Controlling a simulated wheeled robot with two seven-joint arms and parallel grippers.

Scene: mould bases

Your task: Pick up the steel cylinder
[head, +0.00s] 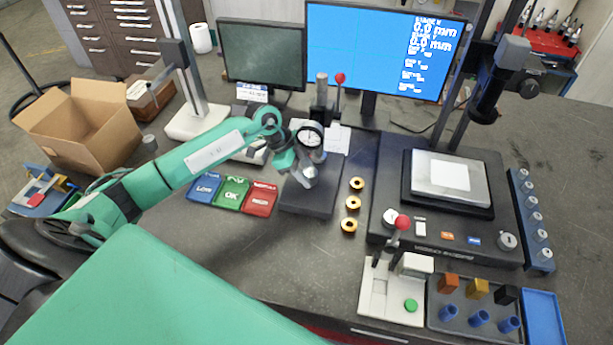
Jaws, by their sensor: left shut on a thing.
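My left gripper (303,178) reaches in from the left over the dark base (311,203) of the dial gauge stand. Its fingers are shut on a small shiny steel piece, which I take to be the steel cylinder (310,172). The fingers hide much of it, and I cannot tell whether it touches the base. The round dial gauge (309,136) is just above and behind the gripper. My right gripper is not in view.
Blue (204,187), green (232,194) and red (262,199) trays lie left of the stand. Several brass rings (353,203) stand to its right. A blue rack (533,220) holds several steel pieces at far right.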

